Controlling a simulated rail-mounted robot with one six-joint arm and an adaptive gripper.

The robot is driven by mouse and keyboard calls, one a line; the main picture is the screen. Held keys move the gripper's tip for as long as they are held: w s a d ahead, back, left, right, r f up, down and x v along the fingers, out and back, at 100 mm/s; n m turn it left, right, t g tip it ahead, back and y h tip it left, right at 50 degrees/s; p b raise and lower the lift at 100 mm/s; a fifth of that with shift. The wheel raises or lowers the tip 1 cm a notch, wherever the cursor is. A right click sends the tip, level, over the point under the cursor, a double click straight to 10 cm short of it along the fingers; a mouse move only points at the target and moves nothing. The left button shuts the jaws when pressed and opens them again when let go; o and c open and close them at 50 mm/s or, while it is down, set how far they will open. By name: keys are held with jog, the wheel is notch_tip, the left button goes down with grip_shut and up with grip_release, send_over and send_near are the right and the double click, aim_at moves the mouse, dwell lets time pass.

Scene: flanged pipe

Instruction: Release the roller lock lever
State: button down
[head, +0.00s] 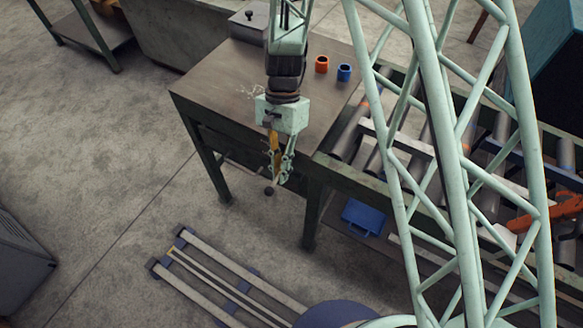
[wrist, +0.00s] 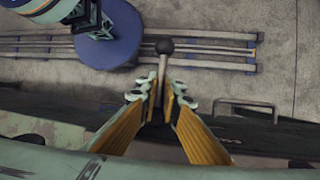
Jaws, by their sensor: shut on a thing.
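The roller lock lever (wrist: 162,68) is a thin grey rod with a dark ball knob (wrist: 165,46) at its end. My gripper (wrist: 162,92) has its yellow-lined fingers closed around the rod, with the knob sticking out past the fingertips. In the head view my gripper (head: 281,178) points down at the front side of the bench and roller frame, and the dark knob (head: 269,191) shows just below left of the fingertips. The rest of the rod and the lever's pivot are hidden by the fingers.
The bench (head: 225,88) carries an orange ring (head: 321,64) and a blue ring (head: 344,72). The roller conveyor (head: 352,125) runs to the right, partly behind my lattice structure. A blue bin (head: 362,217) sits beneath it. An orange part (head: 545,213) lies at far right.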

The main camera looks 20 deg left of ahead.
dwell(0.4)
jog(key=c, duration=2.8)
grip_release()
jog(key=shift+d, duration=0.1)
jog(key=shift+w+r, duration=0.1)
jog(key=shift+r, duration=0.05)
jog(key=shift+v, duration=5.9)
jog(key=shift+c, duration=0.3)
